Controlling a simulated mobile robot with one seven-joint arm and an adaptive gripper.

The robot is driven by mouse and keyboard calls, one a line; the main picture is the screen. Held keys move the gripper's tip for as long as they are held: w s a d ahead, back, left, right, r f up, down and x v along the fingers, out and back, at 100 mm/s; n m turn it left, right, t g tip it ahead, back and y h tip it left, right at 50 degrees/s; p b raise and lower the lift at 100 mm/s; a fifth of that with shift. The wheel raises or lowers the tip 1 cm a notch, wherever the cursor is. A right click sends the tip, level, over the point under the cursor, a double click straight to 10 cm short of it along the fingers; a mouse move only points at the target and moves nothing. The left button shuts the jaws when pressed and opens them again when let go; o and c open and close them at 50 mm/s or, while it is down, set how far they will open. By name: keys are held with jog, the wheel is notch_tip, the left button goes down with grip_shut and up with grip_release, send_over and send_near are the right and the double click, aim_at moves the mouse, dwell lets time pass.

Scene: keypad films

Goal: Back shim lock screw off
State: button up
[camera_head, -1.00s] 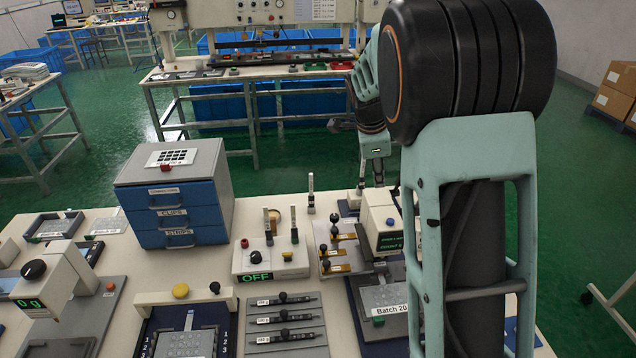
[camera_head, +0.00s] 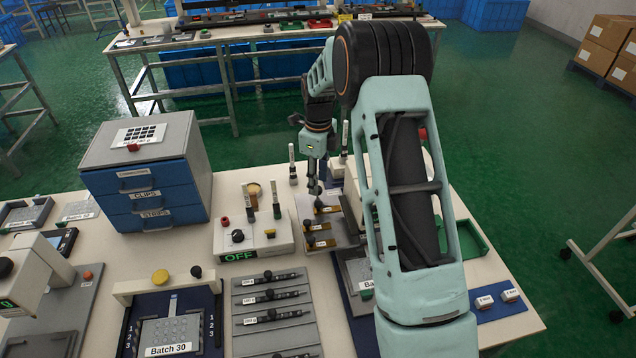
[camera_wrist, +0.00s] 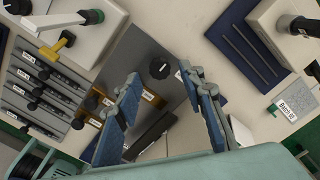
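A grey plate (camera_head: 327,240) right of centre carries brass strips with black knobs. The back strip (camera_head: 328,209) has a dark knob (camera_head: 318,204) close under my gripper (camera_head: 314,186), which points down over the back of the plate. In the wrist view my gripper (camera_wrist: 158,78) has its blue-padded fingers spread wide apart with nothing held between them. A round black knob (camera_wrist: 160,67) on the grey plate shows near the gap between the fingertips, apart from them. Brass strips (camera_wrist: 92,103) are partly hidden behind the left finger. I cannot tell which knob is the lock screw.
A white box showing OFF (camera_head: 252,238) with upright handled tools stands left of the plate. A grey rack (camera_head: 273,312) of black-knobbed bars lies in front. A blue drawer cabinet (camera_head: 150,190) stands at the left. Batch 30 tray (camera_head: 170,335) is front left.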

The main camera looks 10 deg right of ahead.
jog(key=shift+f, duration=1.05)
